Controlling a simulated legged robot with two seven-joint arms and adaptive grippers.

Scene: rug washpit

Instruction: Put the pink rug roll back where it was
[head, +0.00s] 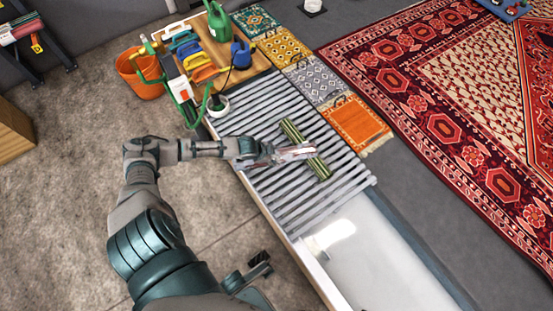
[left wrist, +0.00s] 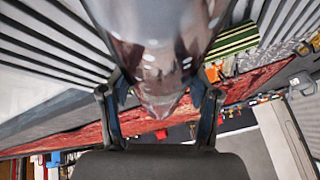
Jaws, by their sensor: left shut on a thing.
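My left gripper (head: 285,153) reaches over the slatted rack from the left. It is shut on a glossy, pale pink roll (head: 297,152), which looks like the pink rug roll in a clear wrap. In the left wrist view the roll (left wrist: 155,60) is large and shiny between the fingers. A green striped roll (head: 293,130) lies on the slats, partly behind the held roll in the head view; it also shows in the left wrist view (left wrist: 234,38). I cannot tell whether the two rolls touch. I do not see my right gripper.
A black stand (head: 60,52) with other rolls is at the top left. An orange bucket (head: 138,75) stands beside a wooden board with tools and a green can (head: 219,22). Small rugs, including an orange one (head: 357,122), line the rack's far side. The near-right basin (head: 365,255) looks clear.

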